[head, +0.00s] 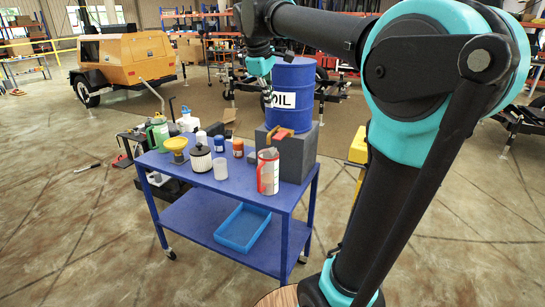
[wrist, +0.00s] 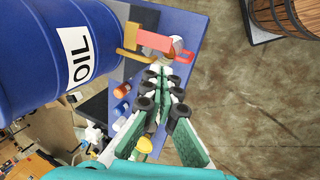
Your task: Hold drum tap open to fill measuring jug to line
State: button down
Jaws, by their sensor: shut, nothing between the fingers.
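The measuring jug (head: 268,172), pale with red markings and handle, stands upright on the cart below the tap. In the wrist view the jug (wrist: 178,47) is partly hidden by the lever. Its fill level cannot be seen. My gripper (wrist: 166,78) is shut and empty, above and short of the tap, apart from the lever; it shows beside the drum (head: 266,90).
The blue cart (head: 235,188) also carries a yellow funnel (head: 175,147), an oil filter (head: 200,158), a white cup (head: 220,168), small bottles and a green jug (head: 157,133). A blue tray (head: 243,228) lies on its lower shelf. A wooden barrel (wrist: 285,15) stands apart.

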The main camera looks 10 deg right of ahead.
aim_at(280, 139)
jog(key=d+r+g+y, duration=0.1)
jog(key=d, duration=0.1)
jog(key=w+d+r+g+y, duration=0.1)
jog(key=g, duration=0.1)
jog(key=shift+w+d+r, duration=0.15)
jog(key=shift+d+r, duration=0.05)
jog(key=shift+d, duration=0.15)
notch_tip(280, 139, down, 14)
jog(key=shift+f, duration=0.1)
dwell(0.5)
